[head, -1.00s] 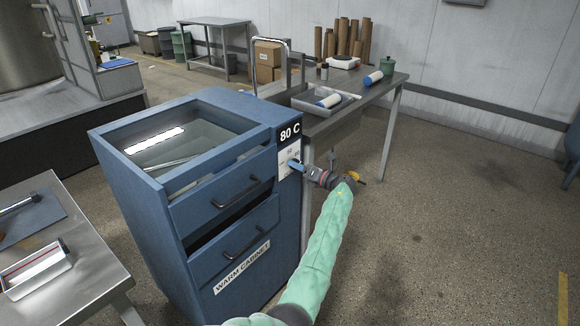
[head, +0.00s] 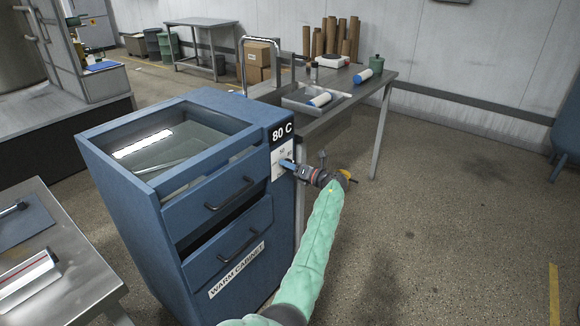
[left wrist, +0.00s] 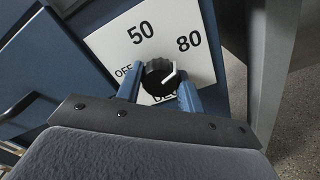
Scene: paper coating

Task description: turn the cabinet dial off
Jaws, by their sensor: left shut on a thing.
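The blue warm cabinet (head: 130,225) stands at centre left, with an "80 C" sign above a white dial panel (head: 277,171) at its right front edge. In the left wrist view the black dial (left wrist: 158,77) sits on the white panel (left wrist: 112,42), marked OFF, 50 and 80. Its white pointer line points to the upper right, roughly toward 80. My left gripper (head: 287,165) is at the panel, and its blue fingers (left wrist: 159,91) are shut on the dial from both sides. In the head view the dial is hidden by the fingers. My right gripper is out of view.
Two black drawer handles (head: 232,194) project from the cabinet front, left of my arm. A grey table (head: 345,88) with a tray (head: 297,98) and rollers stands behind. A metal table (head: 75,280) is at lower left.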

